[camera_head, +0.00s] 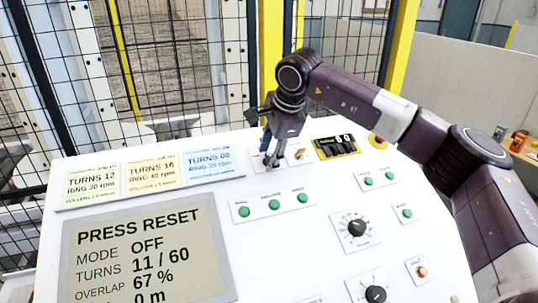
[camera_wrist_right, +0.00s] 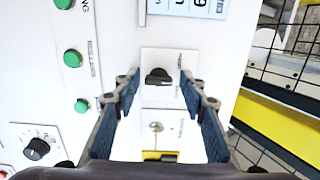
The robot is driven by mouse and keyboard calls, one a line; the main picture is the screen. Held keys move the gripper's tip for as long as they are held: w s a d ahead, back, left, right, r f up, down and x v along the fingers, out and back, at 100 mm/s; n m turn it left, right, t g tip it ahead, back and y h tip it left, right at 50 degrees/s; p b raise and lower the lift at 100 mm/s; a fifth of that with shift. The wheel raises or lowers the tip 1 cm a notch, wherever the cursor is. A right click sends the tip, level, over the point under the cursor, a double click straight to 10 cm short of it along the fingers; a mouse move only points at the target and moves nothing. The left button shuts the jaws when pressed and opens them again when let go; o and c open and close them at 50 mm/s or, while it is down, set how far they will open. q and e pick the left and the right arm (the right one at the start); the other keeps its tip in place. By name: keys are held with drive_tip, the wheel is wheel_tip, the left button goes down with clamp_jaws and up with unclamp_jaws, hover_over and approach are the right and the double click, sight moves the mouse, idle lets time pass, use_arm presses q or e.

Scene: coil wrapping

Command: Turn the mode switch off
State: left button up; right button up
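My right gripper (camera_head: 270,158) points down at the top of the white control panel (camera_head: 330,255). In the head view the gripper largely hides this knob. The display (camera_head: 145,250) reads PRESS RESET, MODE OFF, TURNS 11 / 60. My left gripper is out of view.
A brass key switch (camera_wrist_right: 156,127) is beside the knob. A yellow-black unit (camera_head: 336,146) is to its right. Green buttons (camera_head: 273,204), a dial (camera_head: 356,228) and a red button (camera_head: 421,271) lie lower. Recipe cards (camera_head: 153,174) stand left. Mesh fencing (camera_head: 150,60) stands behind.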

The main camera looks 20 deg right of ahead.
drive_tip(key=v, duration=1.2)
drive_tip(key=shift+f, duration=0.1)
idle(0.4)
